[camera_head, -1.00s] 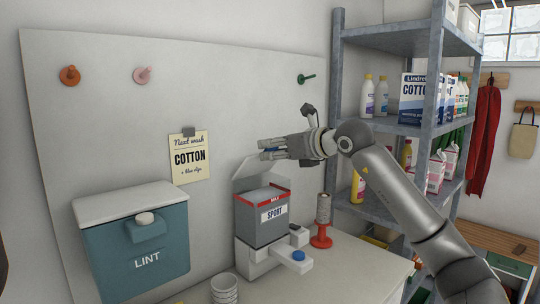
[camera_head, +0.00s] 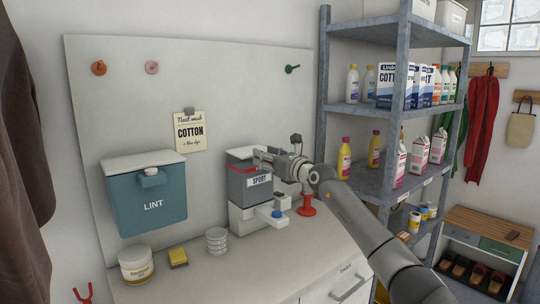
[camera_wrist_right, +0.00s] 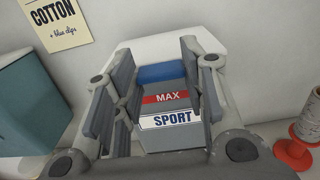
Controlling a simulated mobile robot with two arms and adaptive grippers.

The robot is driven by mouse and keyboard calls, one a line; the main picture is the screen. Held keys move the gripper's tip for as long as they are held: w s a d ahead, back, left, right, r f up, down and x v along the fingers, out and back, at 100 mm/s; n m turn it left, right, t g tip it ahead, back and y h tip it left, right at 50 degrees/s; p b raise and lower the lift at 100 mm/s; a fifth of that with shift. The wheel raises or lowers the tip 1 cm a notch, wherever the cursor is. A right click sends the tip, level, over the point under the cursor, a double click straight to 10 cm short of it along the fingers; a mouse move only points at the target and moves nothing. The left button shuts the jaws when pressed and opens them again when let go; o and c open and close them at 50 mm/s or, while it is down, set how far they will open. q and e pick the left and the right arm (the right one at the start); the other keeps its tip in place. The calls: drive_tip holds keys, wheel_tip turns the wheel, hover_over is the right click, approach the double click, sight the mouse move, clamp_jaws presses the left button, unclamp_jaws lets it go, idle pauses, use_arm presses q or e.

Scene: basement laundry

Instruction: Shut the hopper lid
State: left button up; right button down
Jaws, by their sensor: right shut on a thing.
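The grey hopper (camera_head: 246,186), labelled SPORT with a red MAX band, stands on a white dispenser base (camera_head: 250,217) on the counter. Its pale lid (camera_head: 239,153) shows at the back of the hopper top, partly hidden by my gripper; its exact angle is hard to tell. My right gripper (camera_head: 262,157) is over the hopper top. In the right wrist view its fingers (camera_wrist_right: 160,88) are on both sides of a blue grip (camera_wrist_right: 160,73), shut on it, above the MAX band. My left gripper is out of view.
A teal LINT bin (camera_head: 150,204) hangs at left. A tub (camera_head: 136,264), a yellow sponge (camera_head: 178,257) and stacked white cups (camera_head: 216,240) stand on the counter (camera_head: 240,270). A red spool stand (camera_head: 306,205) is close right of the hopper. A metal shelf (camera_head: 385,180) stands further right.

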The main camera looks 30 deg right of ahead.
drive_tip(key=shift+w+a+f, duration=0.1)
drive_tip(key=shift+a+f, duration=0.05)
drive_tip(key=shift+f, duration=0.9)
drive_tip(key=c, duration=1.3)
unclamp_jaws()
drive_tip(key=o, duration=0.4)
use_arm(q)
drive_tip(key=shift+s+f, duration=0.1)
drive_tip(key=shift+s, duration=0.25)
use_arm(e)
drive_tip(key=s, duration=0.4)
drive_tip(key=s+d, duration=0.1)
drive_tip(key=s, duration=0.3)
drive_tip(key=s+d, duration=0.1)
drive_tip(key=s, duration=0.3)
drive_tip(key=shift+r, duration=0.3)
